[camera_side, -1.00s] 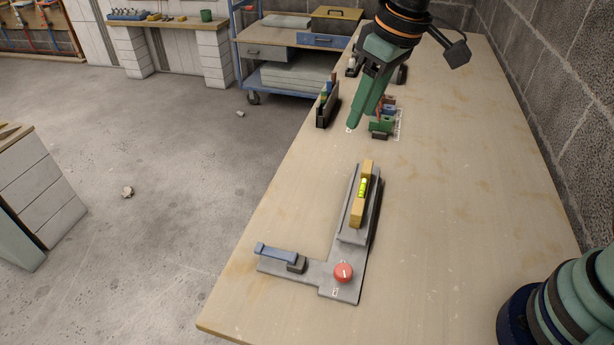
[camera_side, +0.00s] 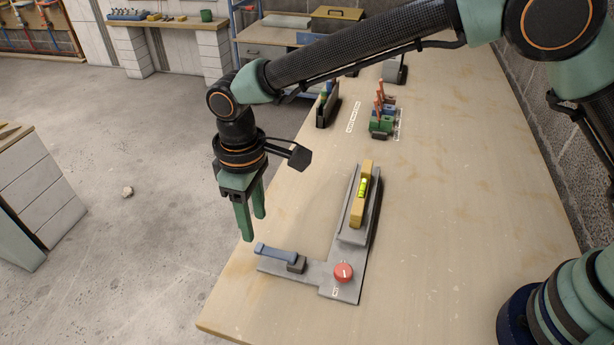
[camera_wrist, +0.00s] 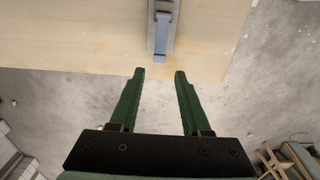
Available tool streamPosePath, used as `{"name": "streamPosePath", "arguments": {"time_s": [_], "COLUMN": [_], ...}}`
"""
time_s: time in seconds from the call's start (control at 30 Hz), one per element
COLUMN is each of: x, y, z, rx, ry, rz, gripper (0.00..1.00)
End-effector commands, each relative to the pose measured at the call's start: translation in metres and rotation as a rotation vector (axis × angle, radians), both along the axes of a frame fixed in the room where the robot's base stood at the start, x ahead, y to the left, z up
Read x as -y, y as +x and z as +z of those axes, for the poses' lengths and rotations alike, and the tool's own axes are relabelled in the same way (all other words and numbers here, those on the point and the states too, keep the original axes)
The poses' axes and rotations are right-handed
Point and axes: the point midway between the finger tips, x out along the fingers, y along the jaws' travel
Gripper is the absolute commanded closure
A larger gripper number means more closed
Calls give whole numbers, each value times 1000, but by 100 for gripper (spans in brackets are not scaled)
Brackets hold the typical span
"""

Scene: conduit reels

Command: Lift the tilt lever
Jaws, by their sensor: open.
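The blue tilt lever (camera_side: 275,253) lies low on the left arm of a grey L-shaped base (camera_side: 335,285), hinged at a dark block (camera_side: 297,264). My gripper (camera_side: 253,226) points down with its green fingers apart and empty. In the side view it appears above and a little left of the lever's free end. In the wrist view the lever (camera_wrist: 161,38) is ahead of the open fingers (camera_wrist: 160,72), in line with the gap between them. Nothing is between the fingers.
A yellow spirit level (camera_side: 361,195) sits on a grey platform on the base. A red knob (camera_side: 343,272) is at the base's corner. Behind are a dark rack (camera_side: 326,105) and a green block (camera_side: 382,121) with coloured parts. The bench right of the base is clear.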

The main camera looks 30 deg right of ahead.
Motion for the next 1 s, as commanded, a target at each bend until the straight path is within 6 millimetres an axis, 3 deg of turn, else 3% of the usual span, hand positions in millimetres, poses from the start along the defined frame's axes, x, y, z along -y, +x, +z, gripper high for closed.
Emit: {"name": "streamPosePath", "arguments": {"time_s": [0.6,1.0], "x": [1,1], "y": [0,0], "z": [-61,-68], "rx": [-1,1], "ry": [-1,1], "rz": [-2,-2], "gripper": [52,52]}}
